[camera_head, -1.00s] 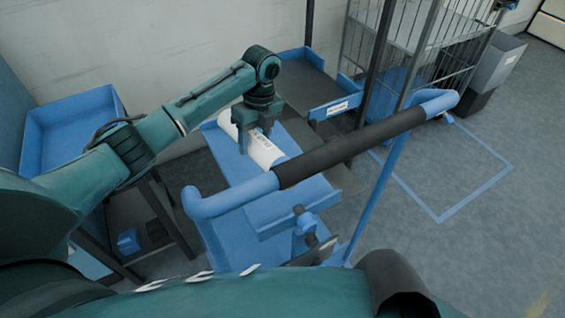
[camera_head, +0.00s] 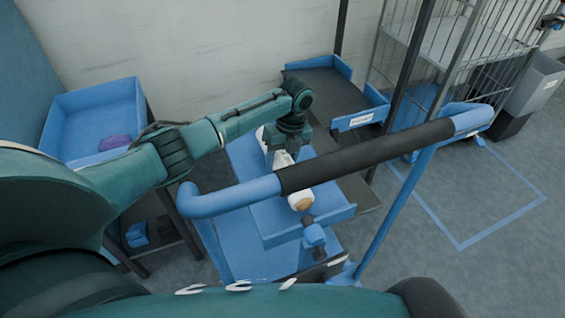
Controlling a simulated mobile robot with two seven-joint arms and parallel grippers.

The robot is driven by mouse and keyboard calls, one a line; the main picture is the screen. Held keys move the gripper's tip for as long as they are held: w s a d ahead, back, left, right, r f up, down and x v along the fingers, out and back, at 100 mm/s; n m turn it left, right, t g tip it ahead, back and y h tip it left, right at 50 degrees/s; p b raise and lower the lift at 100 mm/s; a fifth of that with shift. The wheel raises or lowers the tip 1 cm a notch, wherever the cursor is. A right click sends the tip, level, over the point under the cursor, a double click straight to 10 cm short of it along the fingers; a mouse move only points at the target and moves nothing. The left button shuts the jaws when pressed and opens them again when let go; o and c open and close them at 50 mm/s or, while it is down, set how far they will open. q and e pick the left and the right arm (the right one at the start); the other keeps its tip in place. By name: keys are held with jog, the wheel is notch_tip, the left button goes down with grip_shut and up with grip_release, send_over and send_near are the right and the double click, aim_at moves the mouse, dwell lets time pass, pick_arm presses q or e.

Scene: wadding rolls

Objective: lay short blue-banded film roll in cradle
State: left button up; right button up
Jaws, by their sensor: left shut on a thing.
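A white film roll (camera_head: 281,160) with a brownish end (camera_head: 301,202) is in the blue tray (camera_head: 268,230) of the cart in front of me. My left gripper (camera_head: 288,155) points down and is shut on the roll. The cart's dark handle grip hides the middle of the roll. No blue band shows clearly, and I cannot tell whether the roll rests on the tray or hangs just above it. I cannot clearly make out a cradle. My right gripper is not in view.
The cart's handle (camera_head: 365,155) crosses in front of my left gripper. A dark shelf with blue edges (camera_head: 362,118) stands behind, beside a wire cage (camera_head: 480,60). A blue bin (camera_head: 93,115) with a purple item (camera_head: 114,142) is at left. Floor at right is clear.

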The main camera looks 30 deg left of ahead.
pick_arm(q)
jog(key=shift+f, duration=0.65)
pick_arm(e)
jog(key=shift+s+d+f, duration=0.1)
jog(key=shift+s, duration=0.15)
pick_arm(q)
jog(key=shift+f, duration=0.1)
jog(key=shift+f, duration=0.4)
jog(key=shift+f, duration=0.1)
